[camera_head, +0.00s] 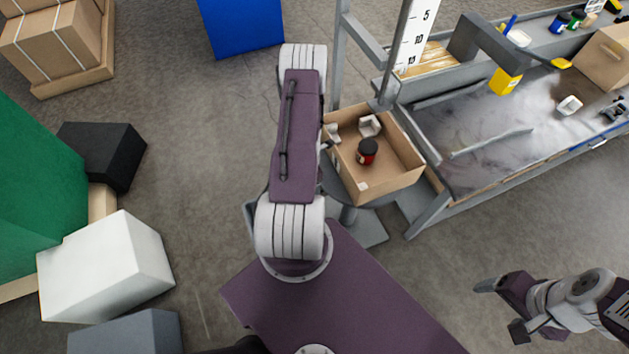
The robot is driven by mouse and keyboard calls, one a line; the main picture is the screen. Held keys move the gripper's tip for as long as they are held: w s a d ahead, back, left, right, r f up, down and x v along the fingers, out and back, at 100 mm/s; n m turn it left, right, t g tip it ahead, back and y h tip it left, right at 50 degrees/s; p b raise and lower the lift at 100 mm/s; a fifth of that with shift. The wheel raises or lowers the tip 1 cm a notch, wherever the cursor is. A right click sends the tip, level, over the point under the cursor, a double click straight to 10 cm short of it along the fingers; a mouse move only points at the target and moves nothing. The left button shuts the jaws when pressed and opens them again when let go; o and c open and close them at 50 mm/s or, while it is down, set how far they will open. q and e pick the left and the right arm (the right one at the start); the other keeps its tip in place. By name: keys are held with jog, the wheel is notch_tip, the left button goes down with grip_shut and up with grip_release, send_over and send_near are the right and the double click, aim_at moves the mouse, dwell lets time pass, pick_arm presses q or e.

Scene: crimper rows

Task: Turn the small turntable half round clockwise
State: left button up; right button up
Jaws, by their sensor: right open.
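The small turntable (401,196) is a grey disc on a stand, mostly hidden under an open cardboard box (387,187). The box holds a red jar with a black lid (367,151) and a crumpled white piece (370,125). My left arm reaches up the middle and covers the area left of the box. Only a small part of my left gripper (327,143) shows, at the box's left wall; its fingers are mostly hidden and contact cannot be told. My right gripper (503,308) is open and empty at the lower right, well away from the turntable.
A grey workbench (510,125) with tools and bottles stands right of the turntable. Grey posts (340,60) rise behind the box. A blue bin (241,25), a black box (102,153) and a white box (105,266) stand left. Floor between is clear.

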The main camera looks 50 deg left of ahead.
pick_arm(q)
jog(key=shift+w+a, duration=0.15)
jog(key=shift+a, duration=0.05)
dwell(0.4)
jog(key=o, duration=1.8)
notch_tip(320, 180, up, 9)
jog(key=p, duration=0.9)
